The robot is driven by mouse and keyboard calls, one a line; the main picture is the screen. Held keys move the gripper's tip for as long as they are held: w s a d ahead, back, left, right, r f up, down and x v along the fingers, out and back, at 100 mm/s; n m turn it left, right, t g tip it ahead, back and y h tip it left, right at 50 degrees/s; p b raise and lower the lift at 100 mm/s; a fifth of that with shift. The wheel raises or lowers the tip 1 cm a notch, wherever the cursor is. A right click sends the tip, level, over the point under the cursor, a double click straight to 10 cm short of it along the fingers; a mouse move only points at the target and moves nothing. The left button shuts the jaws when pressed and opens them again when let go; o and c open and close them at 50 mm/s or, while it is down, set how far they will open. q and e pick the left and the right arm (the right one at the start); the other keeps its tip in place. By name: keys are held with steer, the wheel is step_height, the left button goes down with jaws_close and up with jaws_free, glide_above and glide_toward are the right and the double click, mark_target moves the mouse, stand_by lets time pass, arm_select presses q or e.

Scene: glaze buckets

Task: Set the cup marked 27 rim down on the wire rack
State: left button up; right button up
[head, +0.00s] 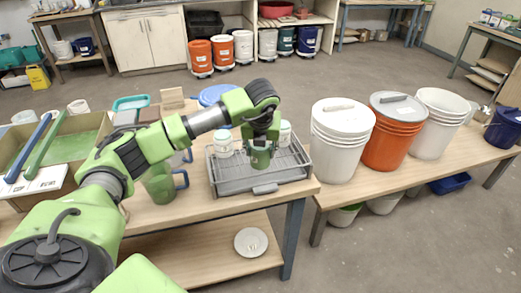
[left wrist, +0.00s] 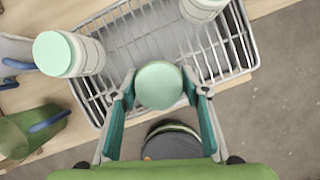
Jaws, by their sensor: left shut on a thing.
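My left gripper (head: 262,146) is shut on a green cup (head: 261,159) over the front part of the wire rack (head: 232,186). In the left wrist view the cup (left wrist: 159,85) sits between the two fingertips (left wrist: 160,92), with a pale green round face turned toward the camera. No number is readable on it, and I cannot tell whether it touches the wires. Two white cups with pale green tops stand on the rack, one at the left (head: 223,144) and one at the back right (head: 285,133). My right gripper is not in view.
A green pitcher (head: 160,186) with a blue handle stands left of the rack. A white lidded bucket (head: 340,140), an orange bucket (head: 390,145) and another white bucket (head: 434,135) stand on the bench to the right. A white plate (head: 251,241) lies on the lower shelf.

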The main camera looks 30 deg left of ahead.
arm_select(q)
steer(key=o, duration=1.3)
